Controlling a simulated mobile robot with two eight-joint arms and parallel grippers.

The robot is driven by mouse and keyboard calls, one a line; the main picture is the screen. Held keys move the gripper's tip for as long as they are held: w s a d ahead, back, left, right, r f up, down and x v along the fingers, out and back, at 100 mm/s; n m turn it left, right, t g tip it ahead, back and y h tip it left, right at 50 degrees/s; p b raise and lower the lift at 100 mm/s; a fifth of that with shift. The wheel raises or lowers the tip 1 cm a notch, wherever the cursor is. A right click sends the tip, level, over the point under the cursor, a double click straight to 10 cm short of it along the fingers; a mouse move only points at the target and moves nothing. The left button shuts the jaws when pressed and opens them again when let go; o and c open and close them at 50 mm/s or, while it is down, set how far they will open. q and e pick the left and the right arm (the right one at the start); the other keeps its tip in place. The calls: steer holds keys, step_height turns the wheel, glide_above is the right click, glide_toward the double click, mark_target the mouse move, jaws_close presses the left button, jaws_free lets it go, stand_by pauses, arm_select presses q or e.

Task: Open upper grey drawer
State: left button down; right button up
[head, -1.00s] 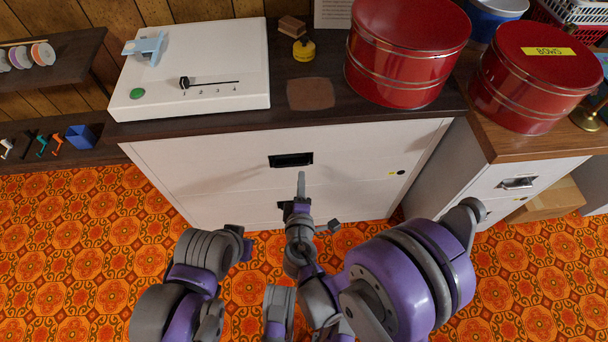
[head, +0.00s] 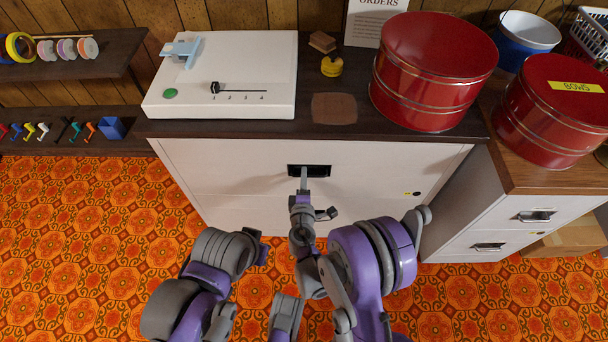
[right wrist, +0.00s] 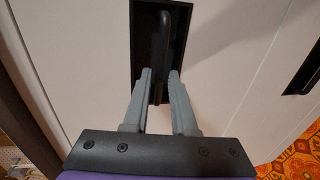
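The upper grey drawer (head: 230,165) is the pale top front of the cabinet under the dark counter, and it looks closed. Its black recessed handle (head: 322,171) shows in the head view and straight ahead in the right wrist view (right wrist: 160,45), where a dark bar runs along the recess. My right gripper (head: 304,176) is at the recess. In the right wrist view its two grey fingers (right wrist: 160,72) are apart, with the bar lined up between the tips. I cannot tell whether they touch it. My left arm is folded at lower left; its fingers cannot be made out.
A lower drawer handle (right wrist: 303,72) shows at the right of the wrist view. On the counter stand a white box with a slider (head: 230,75) and a red tin (head: 432,75). A second cabinet (head: 500,215) stands to the right. Patterned floor is clear at left.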

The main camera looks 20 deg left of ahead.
steer(key=shift+w+a+f, duration=0.1)
steer(key=shift+w, duration=0.35)
steer(key=shift+c, duration=0.2)
jaws_close()
stand_by(1.0)
